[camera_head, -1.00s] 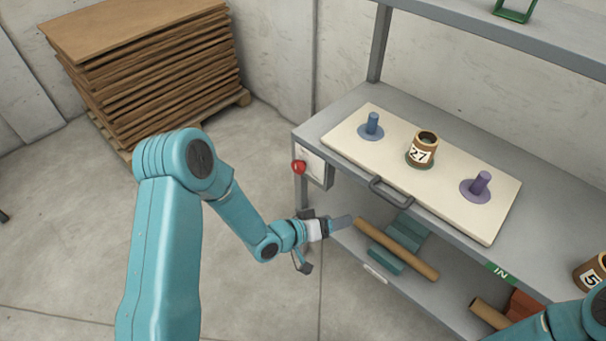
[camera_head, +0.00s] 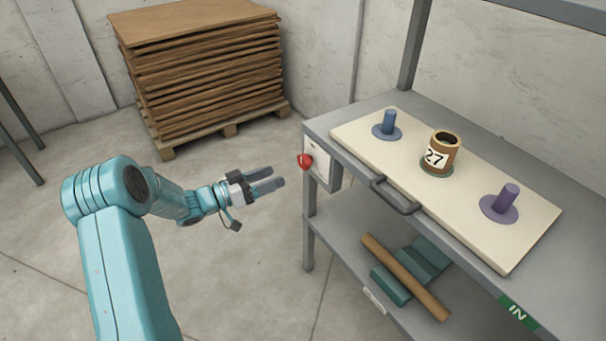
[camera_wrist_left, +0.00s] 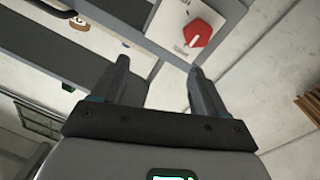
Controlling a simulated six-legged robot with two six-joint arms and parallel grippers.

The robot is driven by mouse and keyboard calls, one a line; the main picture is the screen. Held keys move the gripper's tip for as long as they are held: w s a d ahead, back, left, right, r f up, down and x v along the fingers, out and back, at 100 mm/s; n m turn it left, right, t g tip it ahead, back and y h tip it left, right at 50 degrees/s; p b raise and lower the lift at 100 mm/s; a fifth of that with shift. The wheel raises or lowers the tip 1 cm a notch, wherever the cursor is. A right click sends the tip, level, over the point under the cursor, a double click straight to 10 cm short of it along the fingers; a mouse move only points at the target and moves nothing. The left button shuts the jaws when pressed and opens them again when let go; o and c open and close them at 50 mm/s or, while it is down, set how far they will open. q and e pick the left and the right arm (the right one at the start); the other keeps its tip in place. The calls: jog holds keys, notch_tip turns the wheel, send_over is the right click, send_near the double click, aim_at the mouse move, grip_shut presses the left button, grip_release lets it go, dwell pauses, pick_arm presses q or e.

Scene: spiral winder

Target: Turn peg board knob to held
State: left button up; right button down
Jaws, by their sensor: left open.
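The red knob (camera_head: 305,161) sits on a pale switch box (camera_head: 318,163) at the left end of the bench. In the left wrist view the red knob (camera_wrist_left: 198,33) has a white pointer mark and lies ahead of the fingers, up and to the right. My left gripper (camera_head: 276,182) is open and empty, left of the knob and apart from it; its fingers also show in the left wrist view (camera_wrist_left: 158,80). The cream peg board (camera_head: 465,205) lies on the bench top with a blue peg (camera_head: 389,124), a purple peg (camera_head: 503,200) and a brown pot marked 27 (camera_head: 441,153).
A dark handle (camera_head: 394,197) juts from the board's front edge. The lower shelf holds a cardboard tube (camera_head: 404,278) on teal blocks (camera_head: 428,258). A bench leg (camera_head: 309,230) stands below the box. Stacked brown sheets (camera_head: 210,80) are behind; the floor around my left gripper is clear.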

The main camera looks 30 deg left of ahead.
pick_arm(q)
jog(key=s+a+f+n+y+b, duration=0.1)
jog(key=s+a+f+y+b, duration=0.15)
jog(key=a, duration=0.25)
jog(key=b, duration=0.2)
send_near(301, 161)
jog(key=shift+t+h, duration=0.25)
jog(key=shift+t, duration=0.05)
jog(key=x, duration=0.9)
jog(key=shift+w+f, duration=0.1)
jog(key=shift+f, duration=0.2)
pick_arm(e)
notch_tip(301, 161, down, 5)
jog(key=shift+d+f, duration=0.1)
pick_arm(q)
jog(key=c, duration=1.1)
